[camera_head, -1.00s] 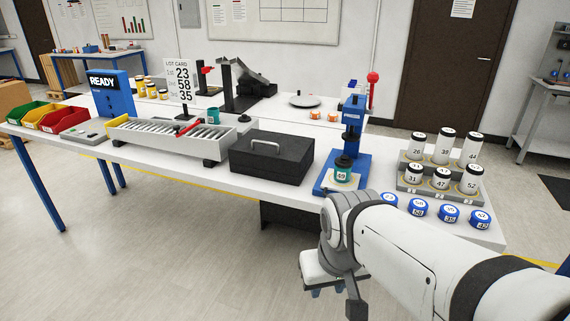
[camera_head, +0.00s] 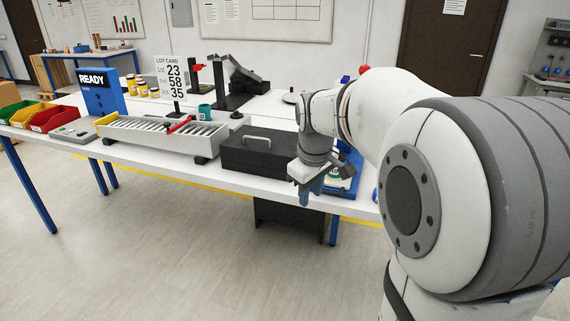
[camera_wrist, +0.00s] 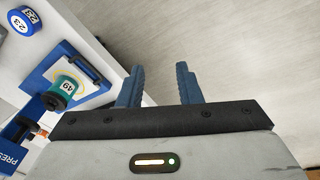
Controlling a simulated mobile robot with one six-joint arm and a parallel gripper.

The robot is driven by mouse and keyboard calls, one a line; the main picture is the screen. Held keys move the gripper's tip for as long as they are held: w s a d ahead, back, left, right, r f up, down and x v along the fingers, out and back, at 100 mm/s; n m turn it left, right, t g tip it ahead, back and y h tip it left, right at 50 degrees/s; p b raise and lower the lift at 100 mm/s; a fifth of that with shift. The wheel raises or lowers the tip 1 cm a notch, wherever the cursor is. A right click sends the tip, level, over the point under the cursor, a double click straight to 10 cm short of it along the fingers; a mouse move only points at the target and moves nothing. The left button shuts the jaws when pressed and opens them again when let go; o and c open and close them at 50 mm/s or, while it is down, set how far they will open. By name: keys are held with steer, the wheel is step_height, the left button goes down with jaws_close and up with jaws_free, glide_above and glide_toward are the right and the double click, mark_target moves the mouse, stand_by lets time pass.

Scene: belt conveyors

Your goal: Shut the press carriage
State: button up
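The blue press (camera_wrist: 14,155) shows at the left of the wrist view. Its blue carriage plate (camera_wrist: 97,88) sticks out from the press column and has a dark bar along its outer edge. A teal jar (camera_wrist: 66,86) with a dark lid, labelled 49, is on the plate inside a yellow ring. My gripper (camera_wrist: 159,78) is open and empty, to the side of the carriage and apart from it, over the floor. In the head view my gripper (camera_head: 308,188) is in front of the press, and my arm hides most of it.
A black case (camera_head: 260,155) with a handle stands left of the press. A grey tray (camera_head: 150,140) with a red-handled tool is further left. Blue numbered caps (camera_wrist: 24,18) lie near the carriage on the white table (camera_head: 215,181). Floor is free in front.

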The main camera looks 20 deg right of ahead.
mark_target(333, 179)
steer(key=w+d+f+n+b, duration=0.1)
steer(key=w+d+f+n, duration=0.15)
steer(key=w+d, duration=0.45)
steer(key=w+d+f+n, duration=0.2)
steer(key=w+d+n, duration=0.15)
steer(key=w, duration=0.55)
steer(key=shift+g, duration=0.3)
steer(key=f, duration=0.2)
steer(key=d+f, duration=0.1)
steer(key=f, duration=0.2)
steer(key=w+f, duration=0.1)
steer(key=f, duration=0.2)
steer(key=shift+d+b, duration=0.3)
steer(key=shift+d, duration=0.1)
steer(key=shift+c, duration=0.4)
steer(key=shift+f, duration=0.1)
jaws_close()
